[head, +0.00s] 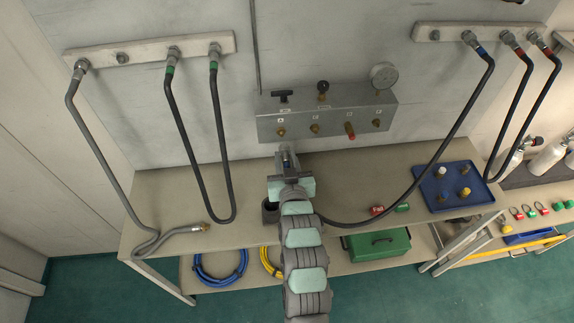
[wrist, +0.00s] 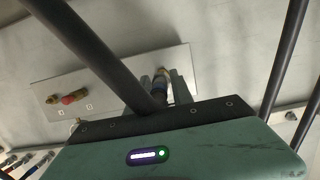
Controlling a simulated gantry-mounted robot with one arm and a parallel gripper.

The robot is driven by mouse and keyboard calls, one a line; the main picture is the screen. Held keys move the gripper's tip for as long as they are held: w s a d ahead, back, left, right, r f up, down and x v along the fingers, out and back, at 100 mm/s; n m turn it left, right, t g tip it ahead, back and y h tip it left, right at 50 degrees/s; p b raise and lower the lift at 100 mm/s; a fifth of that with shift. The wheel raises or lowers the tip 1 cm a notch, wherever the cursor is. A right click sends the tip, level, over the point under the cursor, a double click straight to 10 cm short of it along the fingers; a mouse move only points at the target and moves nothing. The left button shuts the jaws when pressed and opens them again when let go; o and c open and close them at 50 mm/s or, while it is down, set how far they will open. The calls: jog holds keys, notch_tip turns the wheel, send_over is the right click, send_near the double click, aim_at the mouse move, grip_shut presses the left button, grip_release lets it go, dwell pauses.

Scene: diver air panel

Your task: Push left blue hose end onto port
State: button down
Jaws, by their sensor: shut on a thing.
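The grey panel (head: 327,114) on the wall has a row of brass ports along its front. Its left port (head: 281,132) is just above and beyond my gripper (head: 287,158). In the wrist view my gripper (wrist: 169,86) is shut on the hose end (wrist: 160,93), which sits between the fingers. The brass left port (wrist: 163,73) shows right at the fingertips. I cannot tell whether hose end and port touch. The dark hose (head: 440,150) hangs from a blue-banded fitting on the right rack and curves down behind my arm. It crosses the wrist view (wrist: 95,50).
A grey hose with a loose metal end (head: 200,228) lies on the bench (head: 165,190) at left. A blue tray (head: 437,203) with several fittings stands at right. Red (head: 376,210) and green (head: 402,208) pieces lie nearby. Another port carries a red fitting (head: 350,130).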

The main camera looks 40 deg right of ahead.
jog(key=shift+w+d+r, duration=0.15)
jog(key=shift+w+d, duration=0.5)
jog(key=shift+w, duration=0.25)
jog(key=shift+r+b+x, duration=0.25)
jog(key=shift+b+x, duration=0.1)
jog(key=shift+x, duration=0.75)
jog(key=shift+w+f, duration=0.15)
jog(key=shift+f, duration=0.05)
dwell(0.5)
jog(key=c, duration=1)
grip_release()
jog(key=shift+w+d+r, duration=0.1)
jog(key=shift+w+d, duration=0.05)
jog(key=shift+d, duration=0.05)
jog(key=shift+c, duration=0.2)
jog(key=shift+a, duration=0.1)
jog(key=b+v, duration=0.1)
jog(key=v, duration=0.9)
jog(key=shift+s+a, duration=0.15)
jog(key=shift+s, duration=0.15)
jog(key=shift+r, duration=0.1)
